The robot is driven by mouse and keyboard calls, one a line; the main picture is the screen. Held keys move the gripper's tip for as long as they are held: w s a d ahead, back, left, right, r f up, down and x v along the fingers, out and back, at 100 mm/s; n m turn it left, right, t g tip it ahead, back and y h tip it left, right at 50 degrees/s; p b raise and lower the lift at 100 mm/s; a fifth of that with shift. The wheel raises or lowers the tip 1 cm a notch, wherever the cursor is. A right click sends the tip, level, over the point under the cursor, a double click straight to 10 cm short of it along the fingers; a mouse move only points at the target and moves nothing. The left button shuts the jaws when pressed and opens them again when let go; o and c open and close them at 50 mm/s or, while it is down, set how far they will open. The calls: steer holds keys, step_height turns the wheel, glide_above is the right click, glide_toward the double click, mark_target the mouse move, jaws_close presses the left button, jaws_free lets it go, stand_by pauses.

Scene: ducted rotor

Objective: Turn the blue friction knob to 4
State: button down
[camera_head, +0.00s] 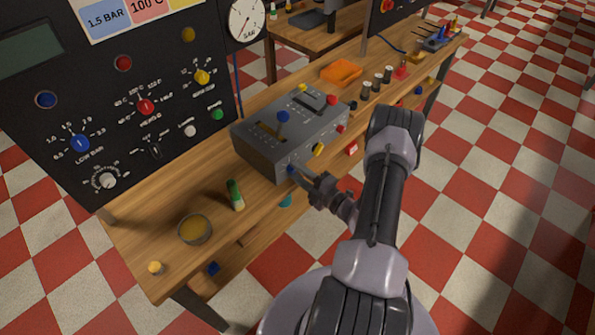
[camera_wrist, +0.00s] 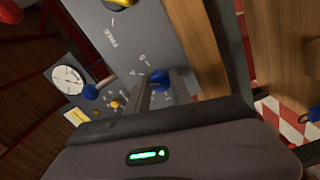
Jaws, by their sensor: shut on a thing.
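The blue friction knob (camera_head: 291,169) is on the front face of the grey control box (camera_head: 262,158), low and toward its left. My gripper (camera_head: 300,174) reaches it from the front right in the head view. In the wrist view the blue knob (camera_wrist: 160,80) sits between the two fingers of my gripper (camera_wrist: 160,88), which are shut on it. Scale marks show on the grey panel around the knob, but they are too small and partly covered to read the knob's setting.
A blue-topped lever (camera_head: 283,117) stands up from the box top. A yellow knob (camera_head: 318,149) is to the right on the same face. A green-and-white marker (camera_head: 235,194) and a bowl (camera_head: 195,229) stand on the bench to the left. The black panel (camera_head: 110,100) rises behind.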

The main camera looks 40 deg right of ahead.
steer(key=shift+m, duration=1.1)
steer(key=c, duration=1.1)
jaws_free()
steer(key=s+p, duration=0.1)
steer(key=s, duration=0.4)
steer(key=s+d+p, duration=0.1)
steer(key=s, duration=1.1)
steer(key=shift+s+d+p, duration=0.15)
steer(key=shift+s+p, duration=0.1)
steer(key=shift+p, duration=0.15)
